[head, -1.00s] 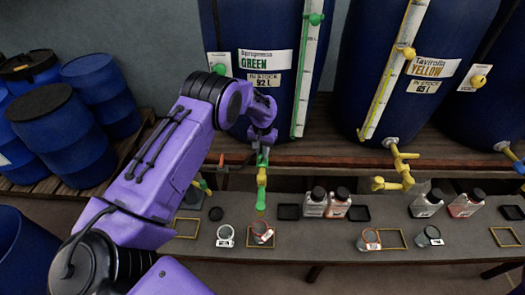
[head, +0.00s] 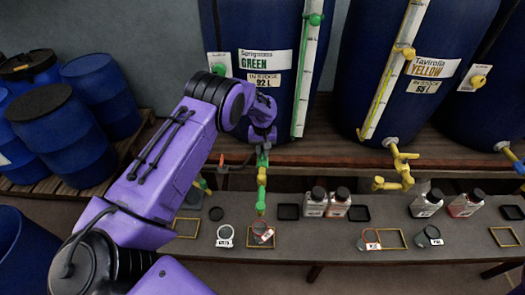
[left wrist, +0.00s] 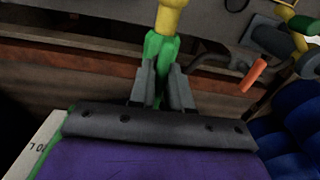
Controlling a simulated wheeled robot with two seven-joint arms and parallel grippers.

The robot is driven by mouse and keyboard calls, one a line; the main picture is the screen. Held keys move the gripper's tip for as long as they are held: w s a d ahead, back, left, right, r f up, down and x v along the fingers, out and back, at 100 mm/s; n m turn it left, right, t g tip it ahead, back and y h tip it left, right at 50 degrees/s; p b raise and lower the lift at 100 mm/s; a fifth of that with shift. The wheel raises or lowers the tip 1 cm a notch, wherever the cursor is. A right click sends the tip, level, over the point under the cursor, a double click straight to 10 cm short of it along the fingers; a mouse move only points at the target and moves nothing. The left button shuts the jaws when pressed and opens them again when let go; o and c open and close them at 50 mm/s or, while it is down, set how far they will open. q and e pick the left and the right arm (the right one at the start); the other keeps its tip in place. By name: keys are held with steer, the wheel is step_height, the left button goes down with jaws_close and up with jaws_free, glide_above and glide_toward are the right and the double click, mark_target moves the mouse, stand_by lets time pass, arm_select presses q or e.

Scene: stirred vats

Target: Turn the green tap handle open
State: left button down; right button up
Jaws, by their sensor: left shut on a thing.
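My left gripper (head: 262,146) is in front of the blue vat labelled GREEN (head: 270,25). In the left wrist view its two grey fingers (left wrist: 160,85) are shut on a green tap handle (left wrist: 161,50), one finger on each side. A yellow piece (left wrist: 172,15) joins the handle's far end. In the head view the handle (head: 262,162) shows just below the gripper, with yellow and then green below it; I cannot tell whether the lowest green is spout or liquid. My right gripper is not in view.
A red-ringed jar (head: 263,232) stands below the tap, a white-ringed jar (head: 225,235) to its left. The vat labelled YELLOW (head: 385,15) has a yellow tap (head: 400,165) to the right. An orange piece (left wrist: 254,76) is near the gripper in the wrist view.

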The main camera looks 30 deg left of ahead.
mark_target(263, 151)
arm_select(q)
steer(key=shift+s+d+f, duration=0.1)
steer(key=shift+s+f, duration=0.05)
steer(key=shift+f, duration=0.1)
steer(key=c, duration=1.2)
jaws_free()
steer(key=shift+o, duration=0.5)
steer(key=shift+r, duration=0.1)
step_height(263, 151, up, 10)
steer(key=shift+r+b, duration=0.25)
steer(key=shift+b, duration=0.7)
